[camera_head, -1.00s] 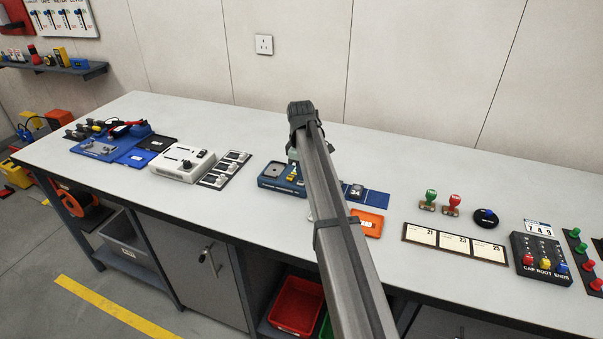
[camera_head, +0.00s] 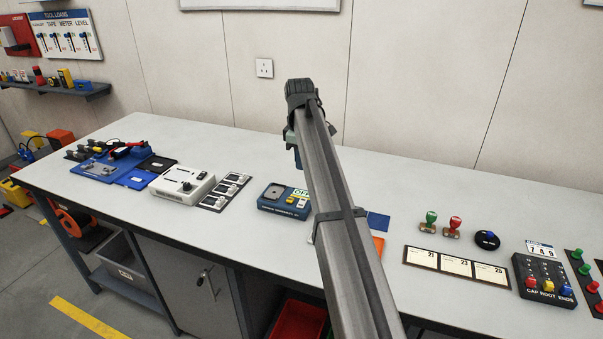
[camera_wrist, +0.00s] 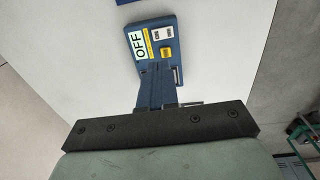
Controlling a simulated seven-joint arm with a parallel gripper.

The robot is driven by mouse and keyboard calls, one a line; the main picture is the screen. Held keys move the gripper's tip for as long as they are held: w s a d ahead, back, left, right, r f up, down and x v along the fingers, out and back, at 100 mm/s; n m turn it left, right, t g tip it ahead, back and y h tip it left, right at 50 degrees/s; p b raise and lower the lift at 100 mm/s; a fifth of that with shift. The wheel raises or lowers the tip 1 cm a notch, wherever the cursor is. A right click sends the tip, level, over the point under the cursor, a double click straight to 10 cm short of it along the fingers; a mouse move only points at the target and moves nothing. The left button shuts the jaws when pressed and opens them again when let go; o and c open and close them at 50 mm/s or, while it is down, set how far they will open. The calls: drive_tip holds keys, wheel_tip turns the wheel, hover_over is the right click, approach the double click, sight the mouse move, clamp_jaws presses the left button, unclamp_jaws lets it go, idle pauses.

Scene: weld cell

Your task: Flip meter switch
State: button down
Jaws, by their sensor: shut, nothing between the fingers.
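A white tool loans board (camera_head: 66,35) hangs on the wall at the upper left of the head view. It carries labels including TAPE, METER and LEVEL, with a row of small dark switches; the METER switch (camera_head: 85,41) is too small to read its position. My gripper (camera_head: 297,158) is shut and empty, above the bench and far to the right of the board. In the wrist view its fingers (camera_wrist: 164,78) point toward a blue device (camera_wrist: 150,24) with an OFF display and partly cover it. The board is not in the wrist view.
The blue device (camera_head: 284,201) sits on the bench (camera_head: 330,260) below my gripper. A white instrument (camera_head: 183,184) and a blue tray (camera_head: 112,170) stand left of it. A shelf (camera_head: 75,92) of tools is below the board. Stamps and cards lie to the right.

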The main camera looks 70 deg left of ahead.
drive_tip(key=shift+r, duration=0.7)
